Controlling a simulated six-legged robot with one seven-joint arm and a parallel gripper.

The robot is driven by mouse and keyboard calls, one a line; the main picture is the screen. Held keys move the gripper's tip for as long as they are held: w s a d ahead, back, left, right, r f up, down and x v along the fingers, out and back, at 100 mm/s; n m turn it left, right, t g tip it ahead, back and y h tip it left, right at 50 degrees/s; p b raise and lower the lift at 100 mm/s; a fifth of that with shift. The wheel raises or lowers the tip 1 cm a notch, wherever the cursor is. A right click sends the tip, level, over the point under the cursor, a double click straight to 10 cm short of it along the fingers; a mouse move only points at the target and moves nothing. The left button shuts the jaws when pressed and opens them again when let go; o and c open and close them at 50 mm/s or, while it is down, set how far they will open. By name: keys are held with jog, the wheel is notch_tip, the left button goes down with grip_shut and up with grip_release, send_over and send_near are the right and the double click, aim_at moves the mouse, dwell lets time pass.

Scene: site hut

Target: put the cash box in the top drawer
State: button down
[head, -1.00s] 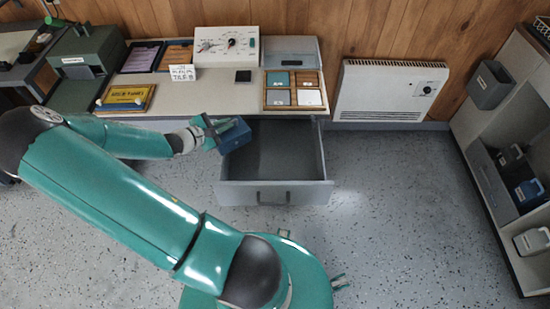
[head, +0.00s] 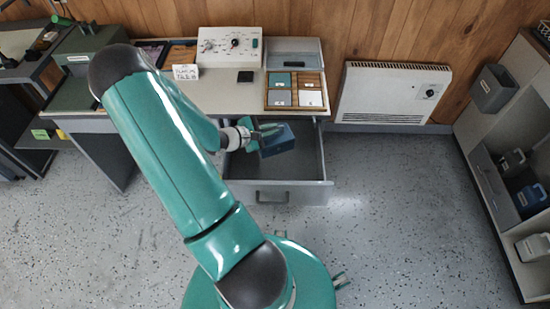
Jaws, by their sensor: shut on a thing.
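The cash box (head: 277,141) is a dark blue box, tilted, held over the open drawer. My gripper (head: 262,137) is shut on its left side; my arm's wrist hides part of the hold. The top drawer (head: 278,193) is pulled out from under the desk, with its grey front and dark handle facing me. The part of the drawer's inside that shows, right of the box, looks empty. I cannot tell exactly how high the box is above the drawer floor.
The desk (head: 222,97) bears a control panel (head: 231,43), a handwritten sign (head: 186,72) and a compartment tray (head: 296,91). A white heater (head: 390,93) hangs on the wall to the right. A shelf unit (head: 490,190) stands far right. The floor between is clear.

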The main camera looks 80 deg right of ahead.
notch_tip(320, 180, down, 2)
jog(key=shift+w+f, duration=0.1)
jog(key=shift+w, duration=0.05)
notch_tip(320, 180, down, 10)
jog(key=shift+r, duration=0.1)
jog(key=c, duration=1.5)
grip_release()
jog(key=v, duration=0.7)
jog(key=shift+w+a, duration=0.1)
jog(key=shift+a, duration=0.05)
